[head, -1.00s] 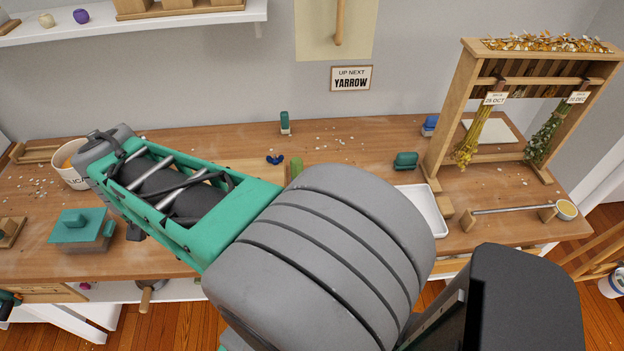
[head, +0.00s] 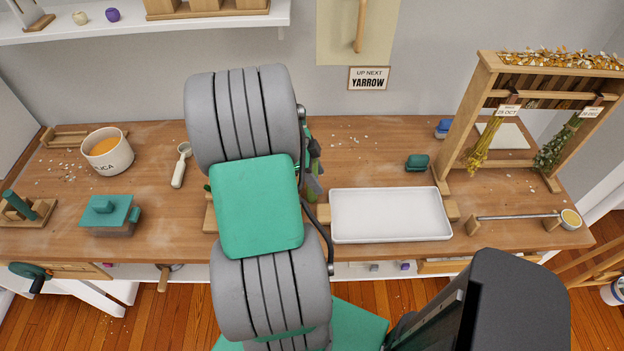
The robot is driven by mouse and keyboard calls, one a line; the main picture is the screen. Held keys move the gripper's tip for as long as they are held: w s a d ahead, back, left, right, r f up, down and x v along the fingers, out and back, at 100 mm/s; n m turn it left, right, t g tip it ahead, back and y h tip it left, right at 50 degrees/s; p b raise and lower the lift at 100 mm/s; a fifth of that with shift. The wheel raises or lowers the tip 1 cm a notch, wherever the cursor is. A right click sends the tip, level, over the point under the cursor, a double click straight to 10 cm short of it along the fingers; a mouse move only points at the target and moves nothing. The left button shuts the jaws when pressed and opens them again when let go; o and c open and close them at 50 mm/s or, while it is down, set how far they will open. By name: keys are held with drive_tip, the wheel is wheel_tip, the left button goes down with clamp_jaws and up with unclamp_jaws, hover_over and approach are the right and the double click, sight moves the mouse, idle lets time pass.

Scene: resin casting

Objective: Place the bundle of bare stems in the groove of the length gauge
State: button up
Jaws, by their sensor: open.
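My arm fills the middle of the head view and covers part of the bench. My gripper is hidden behind it, so its jaws do not show. A narrow green and brown shape (head: 313,180) shows just right of the arm. I cannot tell whether it is the bundle of bare stems. A pale wooden piece (head: 210,215) sticks out at the arm's left side, mostly hidden. It may be part of the length gauge, but no groove is visible.
A white tray (head: 390,236) lies right of the arm. The drying rack (head: 455,120) with hanging bunches stands at the right. A metal rod (head: 515,216) lies before it. A white pot (head: 108,160), a white scoop (head: 181,165) and a green-lidded box (head: 110,215) are at the left.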

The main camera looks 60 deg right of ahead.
drive_tip(key=shift+c, duration=0.5)
clamp_jaws()
drive_tip(key=shift+r, duration=0.1)
